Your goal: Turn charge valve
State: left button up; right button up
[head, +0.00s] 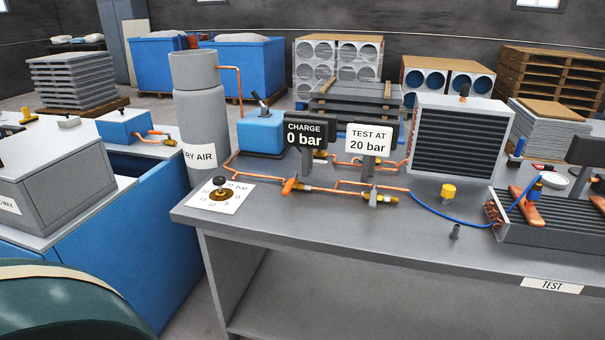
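The CHARGE display (304,135) reads 0 bar and stands on the grey bench. Beside it a white sign (368,140) reads TEST AT 20 bar. A valve with an orange handle (289,186) sits on the copper line in front of the CHARGE display. A brass fitting (376,196) is further right on that line. No part is labelled as the charge valve. Neither of my grippers is in view.
A grey DRY AIR cylinder (200,125) stands behind the dial. A blue hose (440,220) runs right to a finned coil (560,222) with orange clamps. A yellow cap (448,191) and small grey fitting (455,232) stand on the bench (330,235). Its front middle is clear.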

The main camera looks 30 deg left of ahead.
aim_at(290, 183)
jog(key=u, duration=1.2)
